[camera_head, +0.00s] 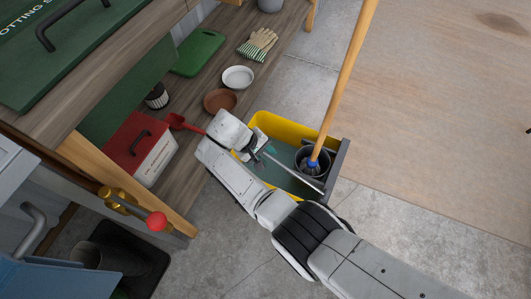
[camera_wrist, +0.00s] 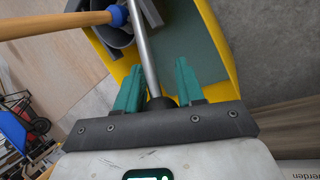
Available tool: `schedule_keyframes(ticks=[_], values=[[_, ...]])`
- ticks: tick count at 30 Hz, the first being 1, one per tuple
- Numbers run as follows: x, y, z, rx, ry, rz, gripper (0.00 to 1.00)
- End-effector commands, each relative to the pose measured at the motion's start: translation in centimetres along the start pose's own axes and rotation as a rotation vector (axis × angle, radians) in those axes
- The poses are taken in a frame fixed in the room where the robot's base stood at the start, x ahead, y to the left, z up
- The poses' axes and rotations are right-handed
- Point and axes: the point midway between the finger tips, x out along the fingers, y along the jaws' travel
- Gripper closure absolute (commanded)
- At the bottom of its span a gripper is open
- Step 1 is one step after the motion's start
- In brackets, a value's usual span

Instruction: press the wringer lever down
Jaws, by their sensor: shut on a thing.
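The wringer lever (camera_head: 300,178) is a thin metal rod that runs from the right end of the yellow mop bucket (camera_head: 329,140) toward my gripper (camera_head: 258,155). In the wrist view the lever (camera_wrist: 144,55) passes between the two green fingers of my gripper (camera_wrist: 157,82), its dark end near the palm. My gripper is shut on the lever above the bucket. The grey wringer (camera_head: 341,165) sits at the bucket's right end, with a mop (camera_head: 345,85) standing tilted in it by a blue collar. My arm hides the bucket's near left side.
A wooden bench (camera_head: 205,85) to the left holds a red box (camera_head: 138,148), a red trowel (camera_head: 178,121), a brown saucer (camera_head: 220,101), a white bowl (camera_head: 238,77) and gloves (camera_head: 258,44).

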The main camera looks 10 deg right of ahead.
Motion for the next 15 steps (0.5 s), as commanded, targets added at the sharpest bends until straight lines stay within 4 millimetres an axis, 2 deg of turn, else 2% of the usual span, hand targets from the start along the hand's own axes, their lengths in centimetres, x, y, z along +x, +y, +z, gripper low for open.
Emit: schedule_keyframes(ticks=[1, 3, 4, 9, 15], values=[[0.84, -0.48, 0.75, -0.006, -0.023, -0.007, 1.00], [0.85, -0.49, 0.77, -0.006, -0.024, -0.007, 1.00], [0.85, -0.49, 0.78, -0.006, -0.024, -0.007, 0.59], [0.63, -0.35, 0.58, -0.004, -0.018, -0.005, 0.43], [0.43, -0.23, 0.41, -0.003, -0.012, -0.003, 0.43]])
